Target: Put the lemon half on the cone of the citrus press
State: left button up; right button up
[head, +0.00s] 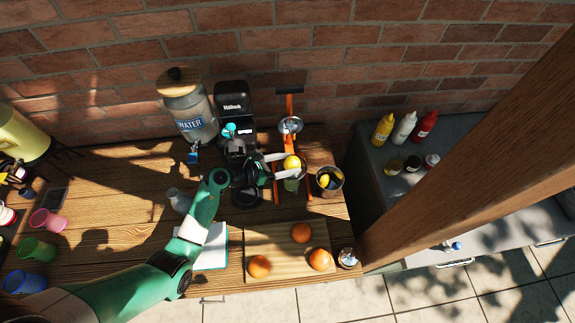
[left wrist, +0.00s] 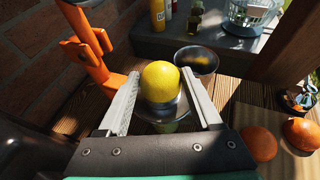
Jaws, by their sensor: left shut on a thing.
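The lemon half (head: 292,162) is a yellow dome, rounded side up, at the citrus press; it also shows in the left wrist view (left wrist: 160,80). The citrus press has an orange frame (head: 276,180), also at the left of the wrist view (left wrist: 92,58), with its lever raised at the back. My left gripper (head: 283,163) is shut on the lemon half, with one finger along each side of it (left wrist: 161,97). A metal bowl-like part shows directly under the lemon. The cone is hidden, and I cannot tell whether the lemon touches it. My right gripper is out of view.
A metal bowl (head: 329,181) stands close to the right of the press. A cutting board (head: 278,262) with oranges lies in front. A black coffee machine (head: 234,120) and a water dispenser (head: 188,108) stand left of the press, near the brick wall.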

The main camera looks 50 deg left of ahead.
pick_arm(q)
jog(key=shift+f, duration=0.1)
jog(key=shift+f, duration=0.15)
jog(key=o, duration=1.4)
jog(key=shift+c, duration=0.2)
